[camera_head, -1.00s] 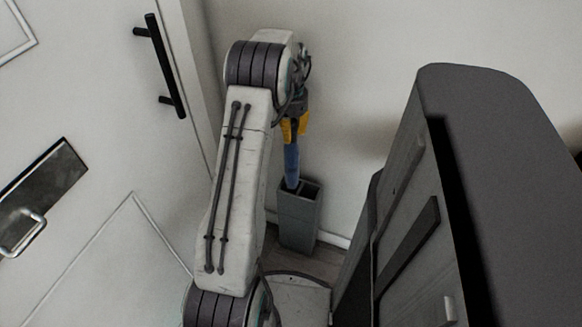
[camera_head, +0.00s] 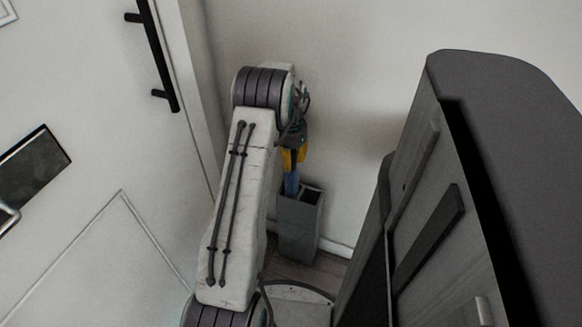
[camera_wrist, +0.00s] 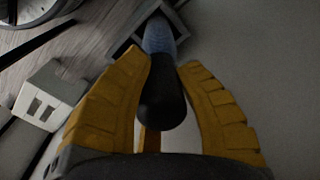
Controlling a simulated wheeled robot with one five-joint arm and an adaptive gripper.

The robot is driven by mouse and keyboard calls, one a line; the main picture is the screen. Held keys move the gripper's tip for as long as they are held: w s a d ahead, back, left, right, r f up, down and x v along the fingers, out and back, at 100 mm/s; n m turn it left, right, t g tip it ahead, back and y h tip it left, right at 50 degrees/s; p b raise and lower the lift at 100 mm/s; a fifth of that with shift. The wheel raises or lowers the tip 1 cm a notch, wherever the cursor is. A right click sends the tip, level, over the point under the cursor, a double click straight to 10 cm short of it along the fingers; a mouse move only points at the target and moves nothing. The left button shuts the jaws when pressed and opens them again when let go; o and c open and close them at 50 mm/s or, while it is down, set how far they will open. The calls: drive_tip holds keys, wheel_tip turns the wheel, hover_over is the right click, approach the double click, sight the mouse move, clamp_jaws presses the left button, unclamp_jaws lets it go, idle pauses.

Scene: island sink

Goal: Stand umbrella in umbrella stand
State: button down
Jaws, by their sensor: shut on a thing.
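The blue umbrella (camera_head: 291,182) hangs upright below my gripper (camera_head: 291,158) in the head view, its lower part inside the grey umbrella stand (camera_head: 299,235). In the wrist view my gripper (camera_wrist: 165,100) is shut around the umbrella near its dark handle end (camera_wrist: 162,103). The blue part (camera_wrist: 158,38) runs down into the square opening of the stand (camera_wrist: 180,17). How deep the tip reaches is hidden by the stand walls. A second opening of the stand, at its right in the head view, looks empty.
A white door with a black handle (camera_head: 160,55) is at the left. A dark grey cabinet (camera_head: 500,130) fills the right. The stand is on the floor against the pale wall (camera_head: 350,100), in the gap between them.

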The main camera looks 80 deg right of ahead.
drive_tip(key=shift+f, duration=1.4)
drive_tip(key=c, duration=1)
unclamp_jaws()
wheel_tip(320, 180, up, 12)
drive_tip(key=p, duration=0.6)
drive_tip(key=shift+a, duration=0.15)
